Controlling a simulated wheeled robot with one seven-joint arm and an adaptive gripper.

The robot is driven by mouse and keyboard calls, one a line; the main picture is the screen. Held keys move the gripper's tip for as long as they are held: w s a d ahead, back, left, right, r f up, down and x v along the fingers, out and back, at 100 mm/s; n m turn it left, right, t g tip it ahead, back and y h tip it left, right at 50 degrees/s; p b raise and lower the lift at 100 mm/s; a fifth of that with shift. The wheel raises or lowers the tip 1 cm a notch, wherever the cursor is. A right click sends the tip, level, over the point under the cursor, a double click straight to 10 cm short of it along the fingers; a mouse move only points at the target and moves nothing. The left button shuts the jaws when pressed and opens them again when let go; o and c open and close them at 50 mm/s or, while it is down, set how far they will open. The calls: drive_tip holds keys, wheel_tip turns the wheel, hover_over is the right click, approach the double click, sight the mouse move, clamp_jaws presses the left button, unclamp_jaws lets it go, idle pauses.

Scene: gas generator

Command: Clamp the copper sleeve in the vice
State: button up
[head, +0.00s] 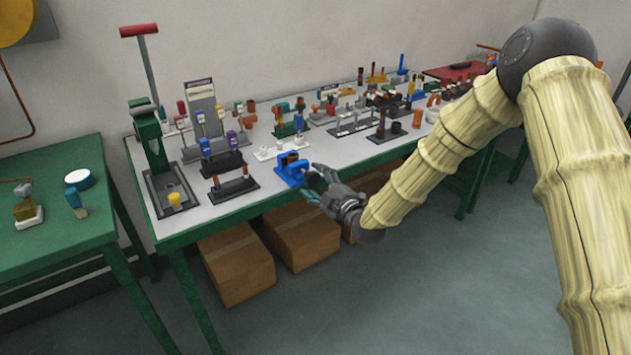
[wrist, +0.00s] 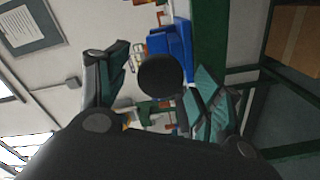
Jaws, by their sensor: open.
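The blue vice (head: 289,172) stands at the front edge of the long green-framed table. A small brown, copper-like piece (head: 292,158) shows at its top; whether it sits between the jaws is too small to tell. My gripper (head: 317,183) is open at the vice's front right side, just off the table edge. In the wrist view the blue vice (wrist: 177,45) lies beyond the open fingers. A dark round disc (wrist: 160,76) shows between the fingers, perhaps the end of the vice's screw or handle. I cannot tell whether the fingers touch it.
Many small fixtures and parts crowd the long table (head: 240,203), including a green press (head: 150,135) at its left end and a white holder (head: 268,151) behind the vice. Cardboard boxes (head: 238,265) stand below. A second green table (head: 40,250) is at left. The front floor is clear.

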idle(0.5)
drive_tip(key=n+b, duration=0.2)
drive_tip(key=n, duration=0.1)
drive_tip(key=shift+a+f, duration=0.1)
drive_tip(key=shift+f, duration=0.05)
drive_tip(key=shift+n+b, duration=0.75)
drive_tip(key=shift+n, duration=0.35)
drive_tip(key=c, duration=1.1)
drive_tip(key=shift+o, duration=0.2)
drive_tip(key=shift+m, duration=1.2)
